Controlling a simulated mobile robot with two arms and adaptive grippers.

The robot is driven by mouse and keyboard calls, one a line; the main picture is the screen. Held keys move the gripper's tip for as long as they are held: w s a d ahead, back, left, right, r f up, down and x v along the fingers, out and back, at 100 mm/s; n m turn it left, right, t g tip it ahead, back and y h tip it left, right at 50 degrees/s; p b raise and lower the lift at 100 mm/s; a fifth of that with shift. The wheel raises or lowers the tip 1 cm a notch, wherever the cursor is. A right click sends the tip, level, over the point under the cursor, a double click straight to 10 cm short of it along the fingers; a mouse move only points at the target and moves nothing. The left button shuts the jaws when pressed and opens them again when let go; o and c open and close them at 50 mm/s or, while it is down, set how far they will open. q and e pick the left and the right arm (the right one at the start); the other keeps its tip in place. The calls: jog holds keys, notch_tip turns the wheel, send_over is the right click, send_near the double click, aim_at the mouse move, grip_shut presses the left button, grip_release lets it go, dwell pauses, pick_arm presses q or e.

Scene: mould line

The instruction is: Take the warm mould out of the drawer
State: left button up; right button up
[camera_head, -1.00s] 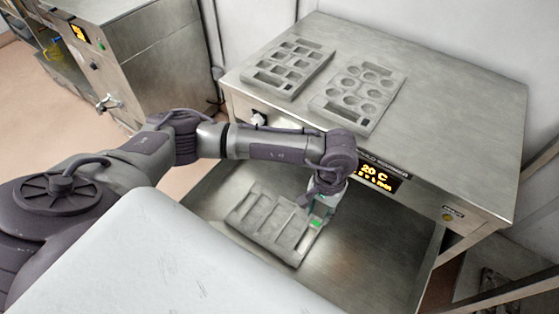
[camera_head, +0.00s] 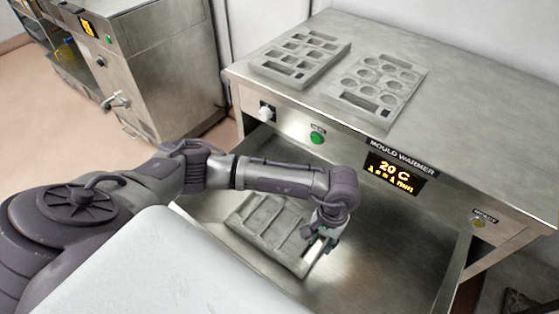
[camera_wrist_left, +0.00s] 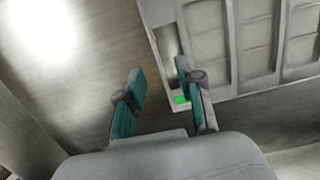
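A grey mould (camera_head: 266,225) with long rectangular cavities lies flat in the open drawer (camera_head: 375,262) of the mould warmer (camera_head: 480,110). My left gripper (camera_head: 322,246) is at the mould's right end and hides part of it. In the left wrist view the gripper (camera_wrist_left: 160,84) is open. Its two teal-padded fingers are apart. The mould (camera_wrist_left: 256,45) shows at upper right, with a small green patch by the right finger. The left finger is over bare drawer floor. I cannot tell whether a finger touches the mould. My right gripper is not in view.
Two other moulds, one with rectangular cavities (camera_head: 300,57) and one with round ones (camera_head: 376,85), lie on the warmer's top. The display (camera_head: 395,173) reads 20 C. A green button (camera_head: 317,134) is on the front. The drawer's right part is clear.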

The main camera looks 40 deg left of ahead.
aim_at(320, 252)
pick_arm(q)
jog(key=shift+d+f+b, duration=0.15)
jog(key=shift+f+b, duration=1)
jog(key=shift+f, duration=1.65)
jog(key=shift+c, duration=0.2)
grip_shut()
jog(key=shift+r, duration=0.1)
